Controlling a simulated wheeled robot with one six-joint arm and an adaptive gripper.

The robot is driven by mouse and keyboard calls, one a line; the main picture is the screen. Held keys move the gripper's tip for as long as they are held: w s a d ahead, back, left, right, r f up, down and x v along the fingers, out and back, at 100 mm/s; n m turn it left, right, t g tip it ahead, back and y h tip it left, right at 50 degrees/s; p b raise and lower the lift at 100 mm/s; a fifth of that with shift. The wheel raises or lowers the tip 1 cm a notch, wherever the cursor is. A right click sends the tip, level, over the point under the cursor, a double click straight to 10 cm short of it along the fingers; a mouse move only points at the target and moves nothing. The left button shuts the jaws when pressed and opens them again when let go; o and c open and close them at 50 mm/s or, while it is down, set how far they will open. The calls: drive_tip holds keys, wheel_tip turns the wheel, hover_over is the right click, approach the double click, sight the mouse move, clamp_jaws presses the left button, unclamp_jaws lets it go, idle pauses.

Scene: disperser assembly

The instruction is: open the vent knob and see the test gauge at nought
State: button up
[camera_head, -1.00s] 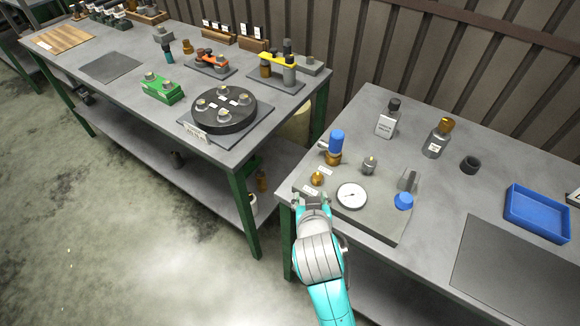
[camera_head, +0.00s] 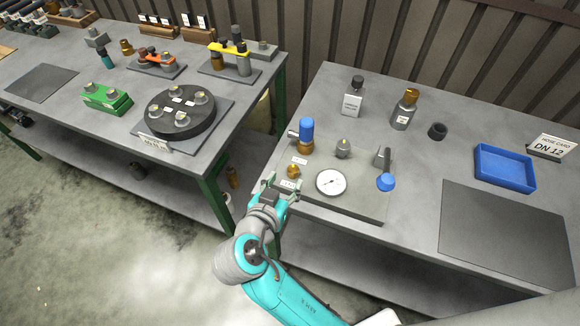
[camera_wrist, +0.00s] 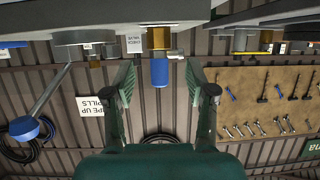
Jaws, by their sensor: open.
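A small brass knob (camera_head: 293,171), perhaps the vent knob, stands at the front left of the grey test plate (camera_head: 350,206); the small labels near it are unreadable. The white test gauge (camera_head: 331,182) lies face up to its right; its needle reading is too small to tell. My gripper (camera_head: 283,184) is open at the plate's front left corner, just in front of the brass knob. In the upside-down wrist view, a brass part (camera_wrist: 158,38) with a blue cap (camera_wrist: 159,72) shows between the spread fingers (camera_wrist: 161,82), with nothing gripped. I cannot tell the exact gap.
A blue-capped brass fitting (camera_head: 306,137), a grey fitting (camera_head: 343,149) and a blue-ended lever (camera_head: 386,181) stand on the plate. A dark mat (camera_head: 506,232) lies bare at right.

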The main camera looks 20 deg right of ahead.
sight(293, 169)
drive_tip(key=x, duration=0.7)
drive_tip(key=shift+d+f, duration=0.1)
drive_tip(key=shift+d, duration=0.05)
clamp_jaws()
